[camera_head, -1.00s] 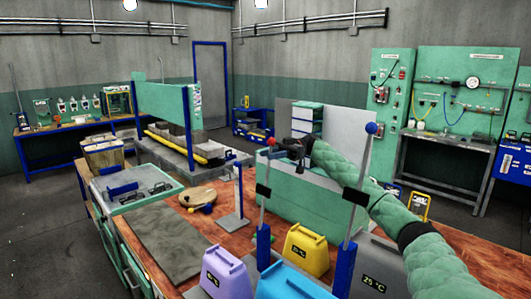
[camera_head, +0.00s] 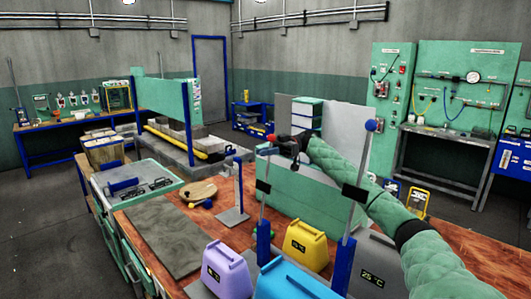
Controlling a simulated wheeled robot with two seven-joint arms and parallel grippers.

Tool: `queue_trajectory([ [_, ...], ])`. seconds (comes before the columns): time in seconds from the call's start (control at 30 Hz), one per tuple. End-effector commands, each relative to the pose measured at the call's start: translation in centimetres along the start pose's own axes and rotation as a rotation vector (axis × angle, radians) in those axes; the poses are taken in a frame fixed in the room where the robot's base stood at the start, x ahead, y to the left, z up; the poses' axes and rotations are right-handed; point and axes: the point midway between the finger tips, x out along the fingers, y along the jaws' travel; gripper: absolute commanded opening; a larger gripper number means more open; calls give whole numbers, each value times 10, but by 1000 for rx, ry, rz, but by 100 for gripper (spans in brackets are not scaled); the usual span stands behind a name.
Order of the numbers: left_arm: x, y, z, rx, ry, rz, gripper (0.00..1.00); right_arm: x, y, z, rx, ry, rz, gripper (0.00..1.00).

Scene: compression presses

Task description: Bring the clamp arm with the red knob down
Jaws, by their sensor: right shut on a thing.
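The clamp arm with the red knob (camera_head: 271,140) is the left of two tall grey rods and stands nearly upright above a blue post (camera_head: 264,242). A black piece (camera_head: 263,185) sits partway up it. My right gripper (camera_head: 280,142) is at the top of this rod, shut on the red knob, its arm coming in from the right. The fingers are small and dark, and partly cover the knob. A second rod with a blue knob (camera_head: 371,125) stands upright to the right, with my right arm passing near it. My left gripper is out of view.
Purple (camera_head: 225,270), yellow (camera_head: 306,246) and blue (camera_head: 290,282) blocks stand at the table's front, beside a grey block reading 25 °C (camera_head: 378,270). A green panel (camera_head: 315,210) stands behind the rods. A grey mat (camera_head: 165,240) lies at left.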

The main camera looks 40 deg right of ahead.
Motion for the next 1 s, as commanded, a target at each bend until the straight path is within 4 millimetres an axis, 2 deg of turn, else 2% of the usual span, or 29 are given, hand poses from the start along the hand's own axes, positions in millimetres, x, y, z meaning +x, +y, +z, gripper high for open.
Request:
queue_trajectory([
  [0.17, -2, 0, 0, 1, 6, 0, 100, 6, -1, -2, -4, -22, 1, 0],
  [0.27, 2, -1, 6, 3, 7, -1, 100, 16, -4, -4, -12, -56, 2, 0],
  [0.43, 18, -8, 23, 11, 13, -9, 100, 45, -10, -6, -32, -155, 4, 0],
  [0.57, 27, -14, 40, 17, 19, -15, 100, 74, -16, -5, -51, -251, 6, 0],
  [0.8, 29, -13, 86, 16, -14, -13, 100, 123, -24, 8, -85, -421, 12, 0],
  [1.0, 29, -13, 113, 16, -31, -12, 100, 153, -30, 21, -105, -527, 16, 0],
])
